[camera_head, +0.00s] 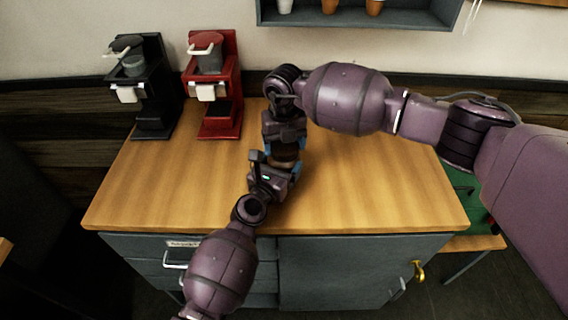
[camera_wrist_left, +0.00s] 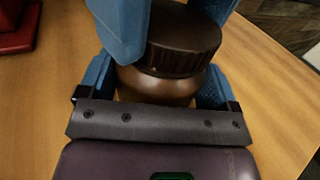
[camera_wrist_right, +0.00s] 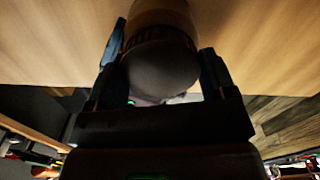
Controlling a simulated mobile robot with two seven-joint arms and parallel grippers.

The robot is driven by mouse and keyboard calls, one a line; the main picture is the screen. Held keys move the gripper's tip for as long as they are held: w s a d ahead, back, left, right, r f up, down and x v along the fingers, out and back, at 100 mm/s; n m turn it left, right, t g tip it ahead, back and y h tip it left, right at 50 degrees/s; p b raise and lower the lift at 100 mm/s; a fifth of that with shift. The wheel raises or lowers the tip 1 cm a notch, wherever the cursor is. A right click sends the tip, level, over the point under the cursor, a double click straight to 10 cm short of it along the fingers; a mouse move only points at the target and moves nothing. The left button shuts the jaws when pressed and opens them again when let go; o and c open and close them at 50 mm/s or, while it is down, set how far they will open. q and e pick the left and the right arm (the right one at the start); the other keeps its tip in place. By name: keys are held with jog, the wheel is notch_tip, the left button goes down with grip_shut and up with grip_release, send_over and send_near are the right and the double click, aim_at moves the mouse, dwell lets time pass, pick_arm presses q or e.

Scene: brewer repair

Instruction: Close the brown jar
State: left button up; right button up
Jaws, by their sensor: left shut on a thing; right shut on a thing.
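The brown jar (camera_head: 286,155) is mostly hidden between my two grippers above the wooden counter. In the left wrist view its glossy brown body (camera_wrist_left: 158,85) sits between the blue fingers of my left gripper (camera_head: 279,166), which is shut on it. The dark, ridged lid (camera_wrist_left: 183,40) sits on top of the body. My right gripper (camera_head: 285,145) comes from the far side and is shut on the lid, which also shows as a dark round top in the right wrist view (camera_wrist_right: 160,70). I cannot tell how tightly the lid sits.
A black brewer (camera_head: 150,95) and a red brewer (camera_head: 214,90) stand at the counter's back left. The wooden counter (camera_head: 390,190) is clear on the right. A wall shelf (camera_head: 420,18) with cups hangs at the back. Grey drawers and a cabinet (camera_head: 335,270) are below.

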jog(key=m, duration=0.5)
jog(key=shift+m, duration=0.3)
jog(key=m, duration=0.4)
jog(key=shift+m, duration=0.4)
jog(key=o, duration=1)
jog(key=shift+c, duration=0.2)
jog(key=shift+r, duration=2.25)
jog(key=shift+c, duration=0.2)
